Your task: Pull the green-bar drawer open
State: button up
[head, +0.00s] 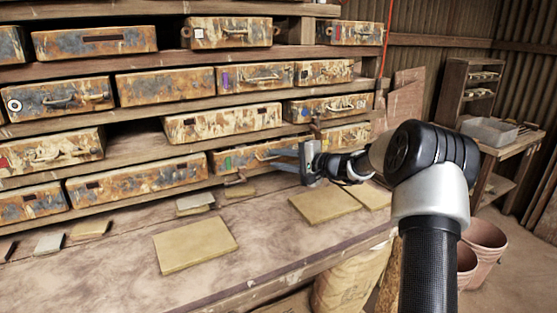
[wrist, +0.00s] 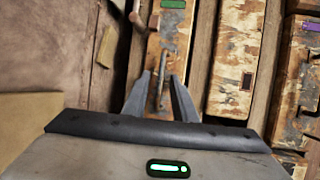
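The green-bar drawer (head: 250,152) is a rusty, worn yellow box front low in the rack, with a green mark at its left. In the wrist view the drawer (wrist: 168,45) shows its green bar (wrist: 173,4) at the top edge and a metal bar handle (wrist: 161,78) below it. My gripper (head: 272,154) is at the right part of this drawer front. In the wrist view my gripper (wrist: 160,85) has its two fingers apart, one on each side of the handle. I cannot tell whether either finger touches the handle.
Other rusty drawers (head: 130,180) fill the rack around it. The worktop (head: 270,225) below carries flat tiles, including a large tan one (head: 195,246) and another (head: 325,204) near my gripper. Terracotta pots (head: 484,250) stand on the floor at right.

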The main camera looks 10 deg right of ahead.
grip_shut()
dwell(1.5)
